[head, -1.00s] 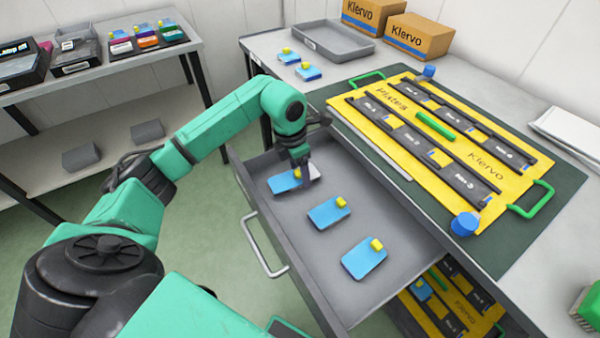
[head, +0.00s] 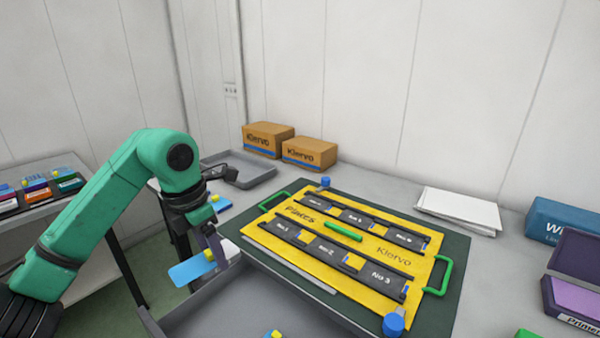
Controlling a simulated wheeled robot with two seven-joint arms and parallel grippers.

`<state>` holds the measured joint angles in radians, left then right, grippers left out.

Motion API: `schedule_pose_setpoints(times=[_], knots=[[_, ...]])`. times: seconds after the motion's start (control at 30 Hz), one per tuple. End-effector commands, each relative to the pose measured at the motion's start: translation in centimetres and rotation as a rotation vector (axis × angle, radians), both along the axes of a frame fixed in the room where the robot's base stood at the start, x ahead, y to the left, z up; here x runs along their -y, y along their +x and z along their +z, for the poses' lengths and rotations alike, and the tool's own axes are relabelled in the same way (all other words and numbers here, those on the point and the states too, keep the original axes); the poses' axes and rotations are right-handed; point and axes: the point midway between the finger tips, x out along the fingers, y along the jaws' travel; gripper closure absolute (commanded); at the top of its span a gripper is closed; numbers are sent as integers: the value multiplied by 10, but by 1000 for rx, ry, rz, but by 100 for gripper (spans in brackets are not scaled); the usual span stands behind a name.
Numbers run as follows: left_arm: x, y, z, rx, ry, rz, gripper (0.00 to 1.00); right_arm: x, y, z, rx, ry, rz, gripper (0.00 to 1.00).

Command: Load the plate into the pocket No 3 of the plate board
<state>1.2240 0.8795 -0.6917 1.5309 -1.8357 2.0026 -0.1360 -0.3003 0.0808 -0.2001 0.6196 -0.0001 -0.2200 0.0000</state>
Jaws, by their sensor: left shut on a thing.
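My left gripper (head: 212,252) is shut on the yellow knob of a blue plate (head: 188,271) and holds it above the open drawer's left edge, left of the board. The yellow plate board (head: 372,246) lies on a dark green mat on the worktop. Its front dark strip has pockets marked No 1, No 2 and No 3. Pocket No 3 (head: 380,278) is at the right end of this front row, and I see no blue plate in it. The labels of the back row are too small to read surely. My right gripper is not in view.
The drawer (head: 235,305) is open below the worktop, with another plate's yellow knob at the bottom edge. A grey tray (head: 255,172), two boxes and white papers (head: 458,210) are behind.

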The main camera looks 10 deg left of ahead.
Motion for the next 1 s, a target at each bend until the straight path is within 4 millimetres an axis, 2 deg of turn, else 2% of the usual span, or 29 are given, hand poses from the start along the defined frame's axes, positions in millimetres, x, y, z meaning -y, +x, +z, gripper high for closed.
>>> schedule_pose_setpoints(times=[0.17, 0.47, 0.67, 1.0], knots=[[5, -4, -12, -5, 0, -242, 90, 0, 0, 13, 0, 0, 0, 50], [20, -20, -47, -4, -3, -926, 90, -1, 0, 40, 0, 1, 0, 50], [32, -39, -72, -4, -5, -1430, 90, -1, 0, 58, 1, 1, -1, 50], [51, -81, -109, -3, -5, -2256, 90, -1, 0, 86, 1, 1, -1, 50]])
